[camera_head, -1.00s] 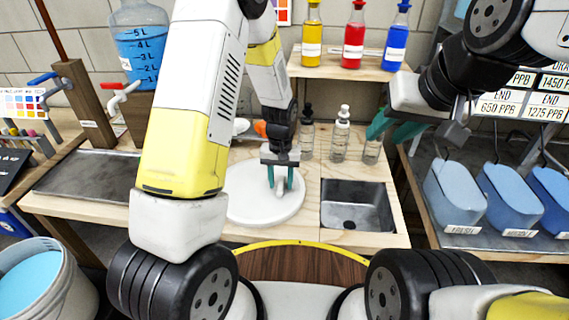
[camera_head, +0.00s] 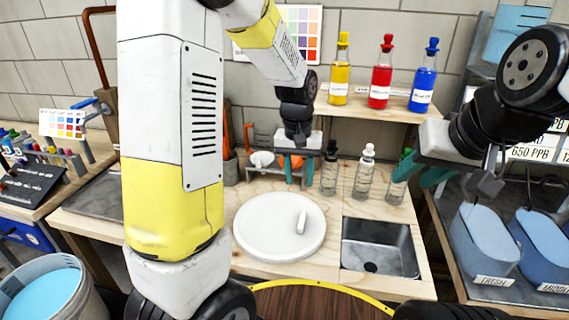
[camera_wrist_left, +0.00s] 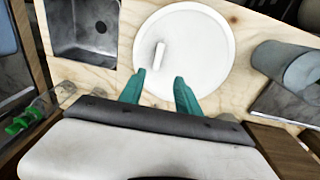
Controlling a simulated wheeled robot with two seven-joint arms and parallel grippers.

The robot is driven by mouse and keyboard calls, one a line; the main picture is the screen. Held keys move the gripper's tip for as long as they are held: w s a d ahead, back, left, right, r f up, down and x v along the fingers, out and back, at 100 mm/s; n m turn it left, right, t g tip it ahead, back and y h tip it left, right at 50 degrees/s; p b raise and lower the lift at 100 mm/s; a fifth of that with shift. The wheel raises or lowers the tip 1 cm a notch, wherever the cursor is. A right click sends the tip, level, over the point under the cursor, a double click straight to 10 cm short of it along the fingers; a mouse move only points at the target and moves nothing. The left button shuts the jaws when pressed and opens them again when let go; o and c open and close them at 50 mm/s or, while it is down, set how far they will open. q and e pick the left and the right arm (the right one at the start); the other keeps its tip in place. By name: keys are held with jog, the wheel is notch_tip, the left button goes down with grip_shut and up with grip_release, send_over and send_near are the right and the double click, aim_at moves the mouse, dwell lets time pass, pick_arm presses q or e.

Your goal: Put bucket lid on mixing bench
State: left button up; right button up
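The white round bucket lid (camera_head: 279,228) lies flat on the wooden mixing bench (camera_head: 385,207), left of the sink, with its upright handle (camera_head: 302,221) on top. The lid also shows in the left wrist view (camera_wrist_left: 205,55), ahead of the fingers. My left gripper (camera_head: 281,172) is raised behind and above the lid, apart from it. Its teal fingers (camera_wrist_left: 160,88) are spread with nothing between them. My right gripper (camera_head: 425,178) hangs over the right side near the bottles; whether its teal fingers are open is unclear.
A sink (camera_head: 380,247) is set in the bench right of the lid. Clear bottles (camera_head: 364,172) stand behind it, and yellow, red and blue bottles (camera_head: 381,75) on a shelf. A bucket of blue liquid (camera_head: 45,290) stands at lower left. Blue-grey bins (camera_head: 484,240) are at right.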

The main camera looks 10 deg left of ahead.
pick_arm(q)
jog(key=s+a+r+t, duration=0.2)
jog(key=s+a+r, duration=0.1)
jog(key=s+r, duration=0.4)
jog(key=s+a+r+t+h, duration=0.1)
jog(key=s+a+r+t, duration=0.2)
jog(key=s+r, duration=0.5)
jog(key=s, duration=0.3)
jog(key=shift+a+r+t+h, duration=0.25)
jog(key=shift+t+h, duration=0.05)
